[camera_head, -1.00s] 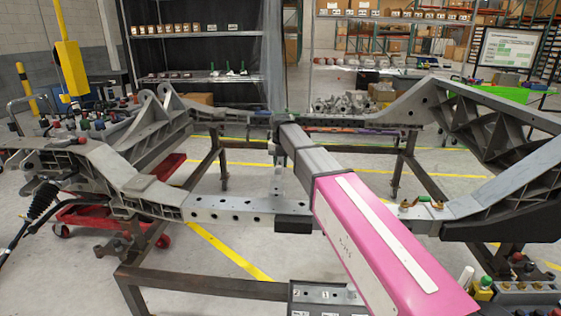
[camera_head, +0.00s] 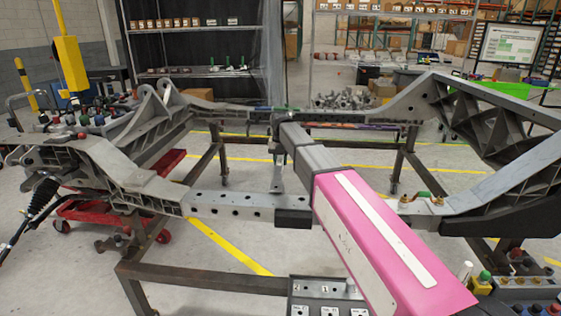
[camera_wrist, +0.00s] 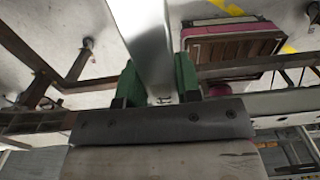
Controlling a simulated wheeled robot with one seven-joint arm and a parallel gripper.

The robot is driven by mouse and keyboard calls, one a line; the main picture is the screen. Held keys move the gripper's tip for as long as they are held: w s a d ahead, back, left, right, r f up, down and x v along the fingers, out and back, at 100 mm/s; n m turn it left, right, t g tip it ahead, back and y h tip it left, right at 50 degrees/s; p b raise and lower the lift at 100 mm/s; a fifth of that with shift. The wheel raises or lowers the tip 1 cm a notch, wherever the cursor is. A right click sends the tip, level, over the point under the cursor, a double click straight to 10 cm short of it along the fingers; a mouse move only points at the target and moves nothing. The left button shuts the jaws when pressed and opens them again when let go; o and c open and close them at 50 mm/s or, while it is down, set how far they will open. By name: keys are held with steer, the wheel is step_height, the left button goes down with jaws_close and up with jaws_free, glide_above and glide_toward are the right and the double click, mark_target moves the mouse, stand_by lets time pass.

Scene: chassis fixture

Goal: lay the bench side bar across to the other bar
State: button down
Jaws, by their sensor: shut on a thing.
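My gripper (camera_wrist: 158,85) shows in the wrist view with green pads on both sides of a pale grey bar (camera_wrist: 147,35), shut on it. The bar runs away from the pads to the top of the picture. In the head view my gripper (camera_head: 278,128) is over the gap between the chassis's two long bars, partly hidden by my arm. A grey piece (camera_head: 277,174), which looks like the held bar, shows below it. The near bar (camera_head: 235,203) has a row of holes. The far bar (camera_head: 345,119) crosses behind. I cannot tell whether the held bar touches either.
A dark steel frame (camera_head: 200,279) carries the chassis. A red cart (camera_head: 110,212) stands at left. A numbered grey box (camera_head: 310,291) and colored buttons (camera_head: 486,277) are at the front right. Shelves (camera_head: 195,49) stand behind. Open floor shows between the bars.

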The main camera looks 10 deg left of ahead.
steer(key=shift+f, duration=0.35)
stand_by(0.4)
steer(key=c, duration=0.7)
jaws_free()
steer(key=shift+c, duration=0.2)
steer(key=shift+r, duration=4.5)
